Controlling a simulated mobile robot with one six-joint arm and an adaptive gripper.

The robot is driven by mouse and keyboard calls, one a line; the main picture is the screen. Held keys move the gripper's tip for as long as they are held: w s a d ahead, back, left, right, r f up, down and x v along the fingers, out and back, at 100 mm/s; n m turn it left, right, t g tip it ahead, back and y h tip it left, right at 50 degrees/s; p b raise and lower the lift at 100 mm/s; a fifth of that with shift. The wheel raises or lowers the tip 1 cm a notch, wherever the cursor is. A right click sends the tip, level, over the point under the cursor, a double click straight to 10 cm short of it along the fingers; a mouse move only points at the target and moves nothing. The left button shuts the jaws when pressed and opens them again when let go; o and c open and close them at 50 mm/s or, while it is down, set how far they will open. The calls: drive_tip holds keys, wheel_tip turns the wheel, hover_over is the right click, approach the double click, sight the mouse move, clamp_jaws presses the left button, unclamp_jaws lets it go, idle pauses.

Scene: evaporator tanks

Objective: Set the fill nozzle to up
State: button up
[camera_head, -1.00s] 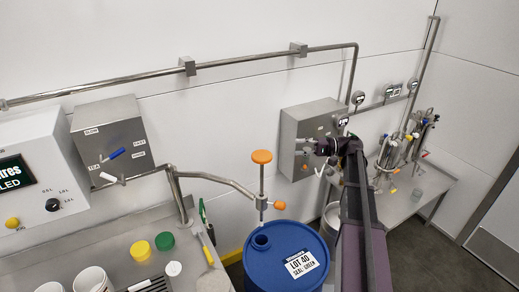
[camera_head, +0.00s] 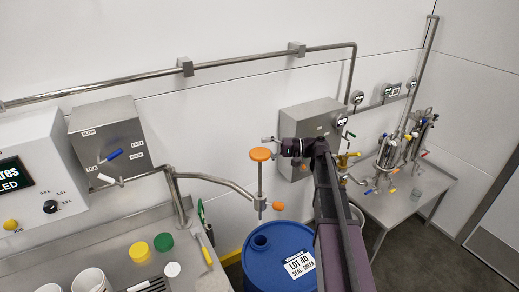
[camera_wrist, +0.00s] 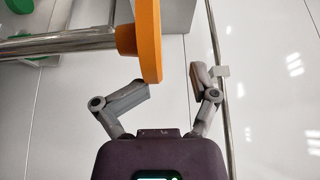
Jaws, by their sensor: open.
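The fill nozzle is a vertical steel rod (camera_head: 260,180) with an orange round knob (camera_head: 260,154) on top and a small orange side knob (camera_head: 278,206). It stands above the blue drum (camera_head: 290,262), at the end of a bent pipe. My gripper (camera_head: 268,147) is open beside the top knob, on its right. In the wrist view the orange knob (camera_wrist: 149,42) appears edge-on, with its near edge around the fingertips, closer to the left finger (camera_wrist: 126,97) than to the right finger (camera_wrist: 200,78). Whether a finger touches it I cannot tell.
A grey box (camera_head: 305,122) is on the wall behind my arm. A grey panel (camera_head: 106,132) with blue and white levers is at the left. A bench (camera_head: 210,270) holds tubs and lids. A side table (camera_head: 408,195) with fittings stands at the right.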

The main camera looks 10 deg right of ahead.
drive_tip(key=shift+a, duration=0.9)
drive_tip(key=shift+s+a+r, duration=0.1)
drive_tip(key=shift+s+a, duration=0.05)
drive_tip(key=shift+a, duration=0.3)
clamp_jaws()
wheel_tip(320, 180, up, 8)
drive_tip(key=p, duration=0.8)
drive_tip(key=c, duration=0.7)
unclamp_jaws()
drive_tip(key=shift+w+r+p, duration=0.4)
drive_tip(key=shift+r+p, duration=0.1)
drive_tip(key=shift+p, duration=0.05)
drive_tip(key=shift+d, duration=0.2)
